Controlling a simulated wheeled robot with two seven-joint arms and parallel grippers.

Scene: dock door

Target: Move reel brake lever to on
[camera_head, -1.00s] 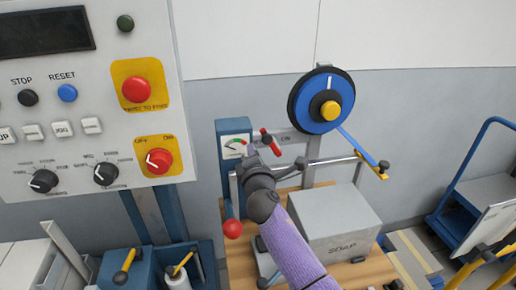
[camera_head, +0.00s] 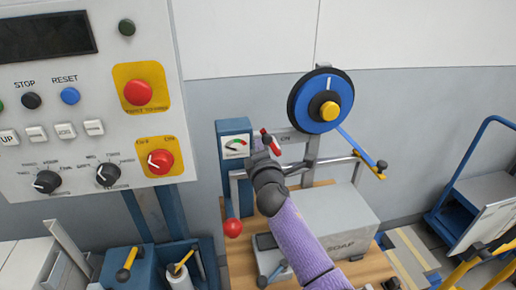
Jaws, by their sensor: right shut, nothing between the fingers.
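A short red lever (camera_head: 270,142) sits on the grey reel stand, left of the blue reel (camera_head: 320,101), beside a small label that seems to read ON. I take it for the reel brake lever. My right gripper (camera_head: 260,150) is shut and empty, right at this lever's lower left. It overlaps the lever in the picture, and I cannot tell whether they touch. My dark wrist and purple forearm hide part of the stand. A lever with a red ball (camera_head: 232,228) hangs below the gauge box. My left gripper is not in view.
A blue gauge box (camera_head: 234,128) stands just left of the gripper. A grey box marked SOAP (camera_head: 340,215) sits on the wooden bench. A control panel (camera_head: 85,130) fills the left. A blue cart (camera_head: 470,185) stands at right.

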